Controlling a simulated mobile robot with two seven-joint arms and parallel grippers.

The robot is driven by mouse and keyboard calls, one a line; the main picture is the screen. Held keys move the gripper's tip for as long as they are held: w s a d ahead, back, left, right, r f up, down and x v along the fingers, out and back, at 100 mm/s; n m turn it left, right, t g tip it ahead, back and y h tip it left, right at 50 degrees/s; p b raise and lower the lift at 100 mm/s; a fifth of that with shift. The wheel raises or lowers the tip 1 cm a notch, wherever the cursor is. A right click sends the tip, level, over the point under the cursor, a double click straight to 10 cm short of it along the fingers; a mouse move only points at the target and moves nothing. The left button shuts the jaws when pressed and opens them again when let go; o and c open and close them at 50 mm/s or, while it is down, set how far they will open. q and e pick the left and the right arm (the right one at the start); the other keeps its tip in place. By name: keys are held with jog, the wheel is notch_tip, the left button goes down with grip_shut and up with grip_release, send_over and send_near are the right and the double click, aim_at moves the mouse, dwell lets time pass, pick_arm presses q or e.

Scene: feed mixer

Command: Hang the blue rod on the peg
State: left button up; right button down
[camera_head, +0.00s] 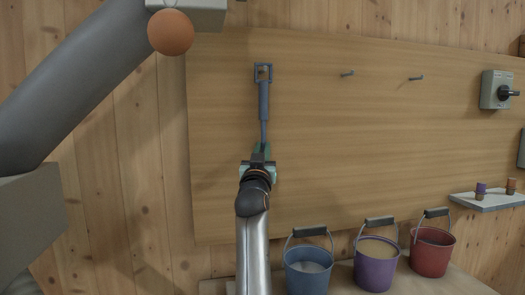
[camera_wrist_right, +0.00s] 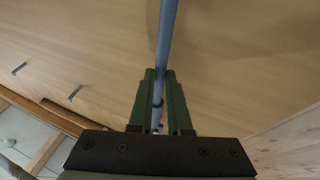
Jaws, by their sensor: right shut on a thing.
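The blue rod (camera_head: 264,100) stands upright against the wooden board, with a square loop at its top end. My right gripper (camera_head: 260,155) is shut on its lower end from below. In the right wrist view the rod (camera_wrist_right: 168,40) runs between the two green fingers (camera_wrist_right: 160,88). Two bare pegs, a middle one (camera_head: 347,73) and a right one (camera_head: 415,78), stick out of the board to the right of the rod. Something small shows inside the loop; I cannot tell whether it is a peg passing through. My left gripper is out of view.
A blue bucket (camera_head: 308,273), a purple bucket (camera_head: 375,270) and a red bucket (camera_head: 432,252) stand on a ledge below the board (camera_head: 330,150). A grey switch box (camera_head: 492,90) and a small shelf (camera_head: 490,201) are at the right. The middle of the board is clear.

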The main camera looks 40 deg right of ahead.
jog(key=c, duration=0.8)
grip_release()
jog(key=shift+a+f, duration=0.1)
jog(key=shift+b+v, duration=1.2)
jog(key=shift+v, duration=5)
